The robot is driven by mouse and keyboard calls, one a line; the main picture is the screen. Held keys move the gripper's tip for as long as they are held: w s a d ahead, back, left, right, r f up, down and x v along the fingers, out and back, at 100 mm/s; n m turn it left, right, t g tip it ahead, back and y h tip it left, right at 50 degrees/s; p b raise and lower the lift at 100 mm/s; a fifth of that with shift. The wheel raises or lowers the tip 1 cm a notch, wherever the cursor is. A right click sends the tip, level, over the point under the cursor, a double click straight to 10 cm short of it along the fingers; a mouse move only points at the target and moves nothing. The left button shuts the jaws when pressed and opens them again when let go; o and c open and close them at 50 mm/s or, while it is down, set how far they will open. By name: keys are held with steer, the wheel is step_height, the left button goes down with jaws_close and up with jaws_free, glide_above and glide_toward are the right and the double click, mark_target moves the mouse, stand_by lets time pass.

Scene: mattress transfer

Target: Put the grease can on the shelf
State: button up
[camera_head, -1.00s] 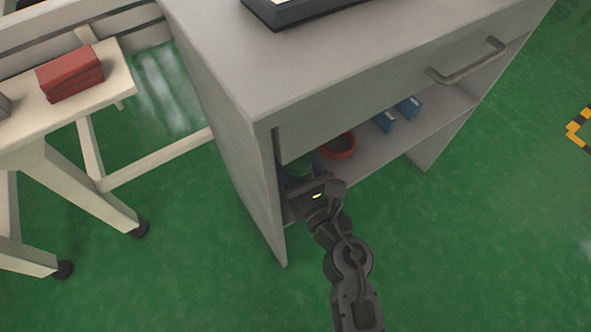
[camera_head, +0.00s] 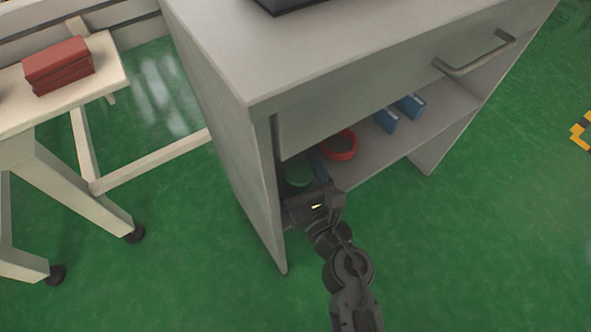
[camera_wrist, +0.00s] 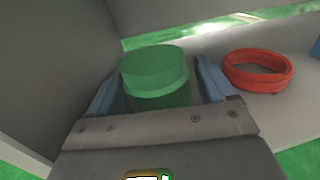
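The green grease can (camera_head: 298,174) stands upright on the grey cabinet's lower shelf (camera_head: 375,153), near its left side wall. It also shows in the wrist view (camera_wrist: 156,78). My gripper (camera_head: 302,180) reaches into the shelf opening from the front. In the wrist view its two blue fingers (camera_wrist: 158,86) stand on either side of the can. A gap shows between the right finger and the can, and the fingers look spread. The can's base is hidden behind the gripper body.
A red ring-shaped item (camera_head: 340,145) lies right of the can, with blue items (camera_head: 398,112) farther right. The left side wall (camera_head: 232,165) is close to my gripper. A bench with red blocks (camera_head: 58,66) stands at left.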

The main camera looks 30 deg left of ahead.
steer(key=shift+o, duration=0.2)
steer(key=shift+r, duration=0.15)
steer(key=p+v, duration=0.1)
steer(key=v, duration=1.1)
steer(key=shift+p, duration=0.3)
steer(key=s+d+r+m+t+h, duration=0.25)
steer(key=s+d+m+h, duration=0.2)
steer(key=d+m, duration=0.7)
steer(key=s+d+r+m+t+h, duration=0.2)
steer(key=s+d+m+t+h, duration=0.3)
steer(key=d+m, duration=0.6)
steer(key=s+d+r+m+g+h, duration=0.1)
steer(key=s+d+r+m+h, duration=0.2)
steer(key=m, duration=0.9)
steer(key=s+d+r+m+g+h, duration=0.1)
steer(key=s+d+r+m+h, duration=0.2)
steer(key=s+m, duration=0.6)
step_height(320, 180, up, 3)
steer(key=d+m, duration=0.2)
steer(key=m, duration=0.2)
steer(key=shift+s, duration=0.35)
